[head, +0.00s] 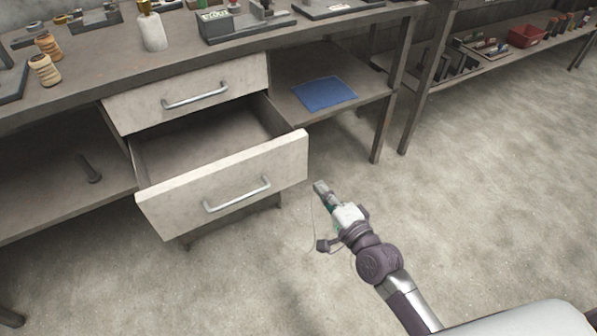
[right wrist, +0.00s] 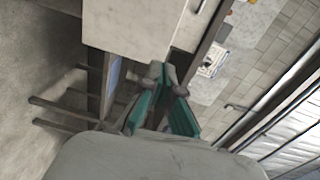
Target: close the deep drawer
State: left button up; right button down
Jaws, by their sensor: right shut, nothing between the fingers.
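The deep drawer (head: 222,188) is the lower one under the workbench. It is pulled far out, and its empty inside shows in the head view. A metal bar handle (head: 237,195) is on its pale front. The shallow drawer (head: 188,94) above it looks closed or nearly so. My right gripper (head: 320,187) is shut and empty, just right of the deep drawer's front, apart from it in the picture. In the right wrist view the green-padded fingers (right wrist: 170,86) point toward pale drawer fronts. My left gripper is not in view.
The workbench top (head: 105,62) holds a bottle (head: 151,27), tools and boxes. A blue mat (head: 323,93) lies on the shelf right of the drawers. A second bench with a red bin (head: 526,36) stands at the upper right. The floor in front is clear.

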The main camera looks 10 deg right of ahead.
jog(key=b, duration=0.2)
send_near(288, 145)
jog(key=x, duration=0.6)
jog(key=shift+w+a, duration=0.1)
jog(key=shift+w, duration=0.15)
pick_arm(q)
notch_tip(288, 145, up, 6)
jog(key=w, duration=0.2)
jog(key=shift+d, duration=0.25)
pick_arm(e)
jog(key=shift+w+a, duration=0.15)
jog(key=shift+w, duration=0.25)
